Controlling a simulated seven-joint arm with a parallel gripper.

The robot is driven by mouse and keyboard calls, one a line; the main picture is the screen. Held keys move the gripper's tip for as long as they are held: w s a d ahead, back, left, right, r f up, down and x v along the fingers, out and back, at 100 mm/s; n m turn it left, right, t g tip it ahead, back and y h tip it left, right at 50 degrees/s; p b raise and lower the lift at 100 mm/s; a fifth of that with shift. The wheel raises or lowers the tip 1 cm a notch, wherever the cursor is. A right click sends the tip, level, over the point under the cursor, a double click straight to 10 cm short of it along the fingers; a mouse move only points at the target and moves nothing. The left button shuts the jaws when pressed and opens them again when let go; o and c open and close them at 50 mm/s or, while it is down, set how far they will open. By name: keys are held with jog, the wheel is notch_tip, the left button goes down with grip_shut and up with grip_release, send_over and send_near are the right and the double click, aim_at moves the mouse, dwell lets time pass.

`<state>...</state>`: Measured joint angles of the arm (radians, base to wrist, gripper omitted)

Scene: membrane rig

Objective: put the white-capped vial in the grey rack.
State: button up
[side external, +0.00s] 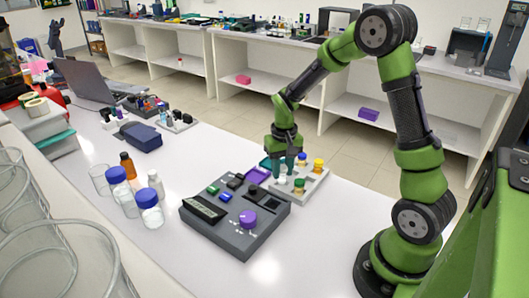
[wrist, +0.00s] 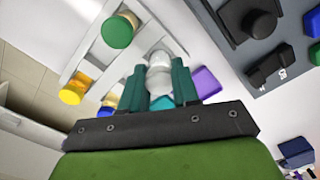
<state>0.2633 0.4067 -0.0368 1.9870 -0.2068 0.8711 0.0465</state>
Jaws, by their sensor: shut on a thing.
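The white-capped vial (wrist: 159,77) is between the teal fingers of my gripper (wrist: 160,88) in the wrist view. My gripper (side external: 289,163) is shut on it and points down over the near-left part of the grey rack (side external: 312,183). The vial's white top (side external: 282,179) shows small below the fingers in the side view. The rack (wrist: 95,47) also holds a green-capped vial (wrist: 117,32), a yellow-capped vial (wrist: 76,88) and a blue-capped one (wrist: 106,110). The vial's lower end is hidden, so I cannot tell whether it sits in a hole.
A purple tray (side external: 257,175) lies close by. The bench to the right of the rack is clear.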

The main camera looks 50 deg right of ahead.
jog(key=shift+f, duration=1)
dwell(0.9)
dwell(0.4)
jog(key=o, duration=1.2)
jog(key=shift+r, duration=3.05)
